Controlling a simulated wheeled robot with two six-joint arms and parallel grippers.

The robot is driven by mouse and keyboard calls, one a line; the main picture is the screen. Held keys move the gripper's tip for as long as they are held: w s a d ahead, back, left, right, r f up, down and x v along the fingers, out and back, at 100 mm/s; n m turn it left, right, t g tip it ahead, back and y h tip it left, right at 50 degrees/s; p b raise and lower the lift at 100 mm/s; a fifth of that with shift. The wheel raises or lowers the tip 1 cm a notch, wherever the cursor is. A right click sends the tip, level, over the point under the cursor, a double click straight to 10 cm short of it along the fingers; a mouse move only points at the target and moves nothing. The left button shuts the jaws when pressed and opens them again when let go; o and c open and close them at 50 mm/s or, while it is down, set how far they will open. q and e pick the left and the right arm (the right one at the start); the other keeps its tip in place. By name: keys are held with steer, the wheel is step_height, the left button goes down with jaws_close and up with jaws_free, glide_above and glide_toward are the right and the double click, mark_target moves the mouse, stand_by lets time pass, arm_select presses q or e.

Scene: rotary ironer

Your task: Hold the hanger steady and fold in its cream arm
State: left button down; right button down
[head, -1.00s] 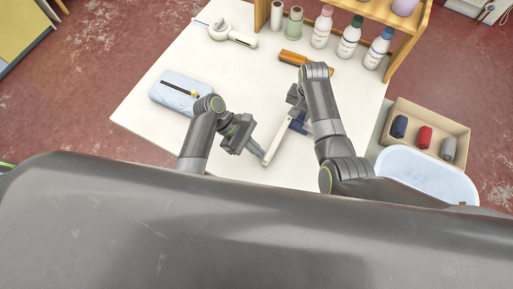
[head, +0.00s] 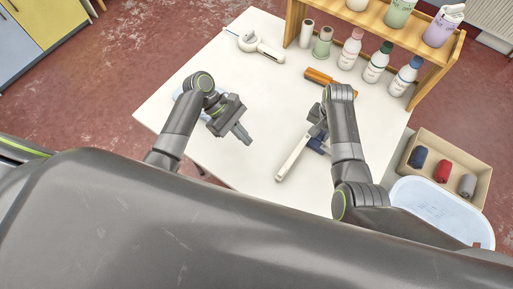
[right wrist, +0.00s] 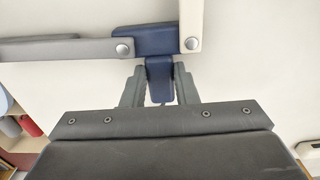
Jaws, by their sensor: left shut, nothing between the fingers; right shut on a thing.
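The hanger has a navy hub (right wrist: 145,41), a cream arm (right wrist: 191,22) and a grey arm (right wrist: 62,50). My right gripper (right wrist: 158,84) is shut on the navy stem below the hub. In the right wrist view the cream arm points up from the hub and the grey arm points left, roughly at right angles. In the head view the cream arm (head: 292,157) slants down-left over the white table, and my right arm hides part of the hanger. My left gripper (head: 243,135) is shut and empty, left of the cream arm and apart from it.
An orange-brown object (head: 328,81) lies behind my right gripper. A wooden shelf (head: 452,62) with bottles in front stands at the back right. A box of rolls (head: 478,205) and a pale blue tub (head: 425,212) are at right.

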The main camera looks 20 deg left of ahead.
arm_select(q)
steer(key=shift+v, duration=1.4)
arm_select(e)
steer(key=c, duration=1.1)
jaws_free()
steer(key=shift+o, duration=0.2)
